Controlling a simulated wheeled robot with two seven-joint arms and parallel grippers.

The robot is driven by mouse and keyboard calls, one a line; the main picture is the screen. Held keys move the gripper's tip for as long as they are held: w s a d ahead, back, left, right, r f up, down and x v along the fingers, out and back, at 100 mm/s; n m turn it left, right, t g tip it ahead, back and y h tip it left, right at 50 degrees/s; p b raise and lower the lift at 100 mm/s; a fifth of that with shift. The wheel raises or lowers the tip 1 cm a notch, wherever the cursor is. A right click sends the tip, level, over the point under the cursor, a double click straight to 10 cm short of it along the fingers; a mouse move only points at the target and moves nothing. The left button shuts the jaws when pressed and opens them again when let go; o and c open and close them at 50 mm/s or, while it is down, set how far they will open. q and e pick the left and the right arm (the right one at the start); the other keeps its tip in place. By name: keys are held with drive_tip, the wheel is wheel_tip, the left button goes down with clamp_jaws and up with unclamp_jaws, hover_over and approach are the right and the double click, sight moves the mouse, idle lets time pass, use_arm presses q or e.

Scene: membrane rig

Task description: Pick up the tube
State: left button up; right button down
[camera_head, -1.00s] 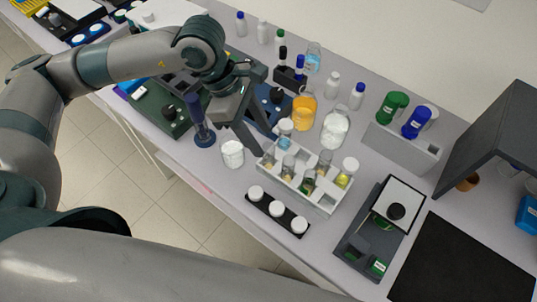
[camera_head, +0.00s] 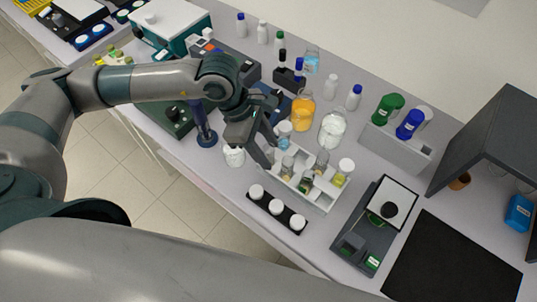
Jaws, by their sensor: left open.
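A white rack (camera_head: 318,198) in the middle of the bench holds several capped clear tubes and vials. A tube with blue contents (camera_head: 284,141) stands at its far left end, and a tube with yellow contents (camera_head: 341,179) stands at its right end. Another tube (camera_head: 287,166) stands near the left front. My left gripper (camera_head: 271,154) is open and points down at the rack's left end, with its fingers close to these tubes. No tube shows clearly between the fingers, and the fingers and arm hide part of that end. My right gripper is not in view.
A black strip with white-capped jars (camera_head: 277,208) lies in front of the rack. A white jar (camera_head: 233,156) and a blue cylinder stand (camera_head: 206,138) are left of the gripper. An orange bottle (camera_head: 302,111) and a clear bottle (camera_head: 333,130) stand behind. A balance (camera_head: 366,240) is at right.

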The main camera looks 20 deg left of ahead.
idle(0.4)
use_arm(q)
drive_tip(key=c, duration=1)
drive_tip(key=shift+r, duration=0.1)
drive_tip(key=shift+r+b, duration=0.5)
drive_tip(key=shift+r, duration=0.1)
wheel_tip(320, 180, up, 9)
drive_tip(key=b, duration=0.3)
drive_tip(key=shift+f, duration=0.2)
drive_tip(key=shift+s, duration=0.1)
